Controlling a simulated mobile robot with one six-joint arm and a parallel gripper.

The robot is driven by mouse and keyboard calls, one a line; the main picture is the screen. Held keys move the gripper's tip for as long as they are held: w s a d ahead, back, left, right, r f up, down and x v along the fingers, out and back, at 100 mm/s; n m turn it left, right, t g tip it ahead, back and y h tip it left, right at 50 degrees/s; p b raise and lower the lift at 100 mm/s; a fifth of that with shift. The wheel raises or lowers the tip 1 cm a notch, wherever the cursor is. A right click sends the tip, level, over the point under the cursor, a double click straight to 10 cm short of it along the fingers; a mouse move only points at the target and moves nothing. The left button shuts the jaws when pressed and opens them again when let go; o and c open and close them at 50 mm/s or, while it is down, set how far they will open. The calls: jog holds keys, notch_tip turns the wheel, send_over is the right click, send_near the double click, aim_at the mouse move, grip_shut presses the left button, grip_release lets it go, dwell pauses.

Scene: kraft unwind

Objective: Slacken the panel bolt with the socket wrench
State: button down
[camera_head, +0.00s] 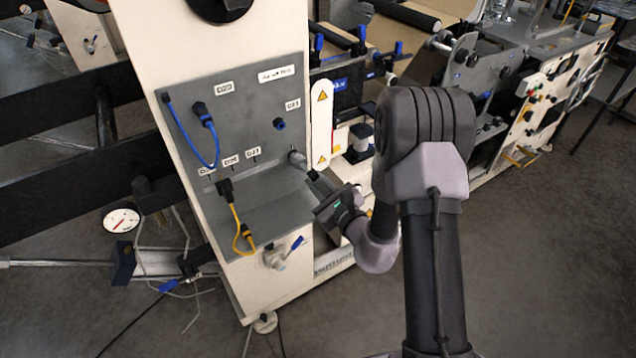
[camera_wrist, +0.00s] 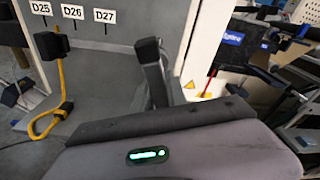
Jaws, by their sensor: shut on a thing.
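The socket wrench (camera_head: 298,159) shows as a grey head close to the lower right of the grey panel (camera_head: 252,108), with its bar running down to my gripper (camera_head: 325,197). My gripper is shut on the wrench's handle end, in front of the panel's right edge. In the wrist view the wrench (camera_wrist: 152,66) stands up beyond my gripper's dark body, its top near the panel face right of the D27 label. The panel bolt cannot be made out; the wrench head may cover it. I cannot tell whether the head is seated on it. My fingertips are hidden in the wrist view.
A blue cable (camera_head: 193,145) and a yellow cable (camera_head: 238,222) loop off the panel to the left. A blue-handled valve (camera_head: 283,252) sits below the panel ledge. A white guard strip (camera_head: 321,122) with warning signs stands close to the right. Open floor lies at the lower right.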

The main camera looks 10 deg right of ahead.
jog(key=shift+w+a, duration=0.2)
jog(key=shift+w, duration=0.4)
dwell(1.4)
jog(key=shift+f+n+b, duration=0.15)
jog(key=shift+n+b, duration=0.45)
jog(key=shift+b, duration=0.25)
jog(key=shift+w+r+n, duration=0.1)
jog(key=shift+r+n, duration=0.1)
jog(key=shift+n, duration=0.2)
jog(key=shift+b, duration=0.4)
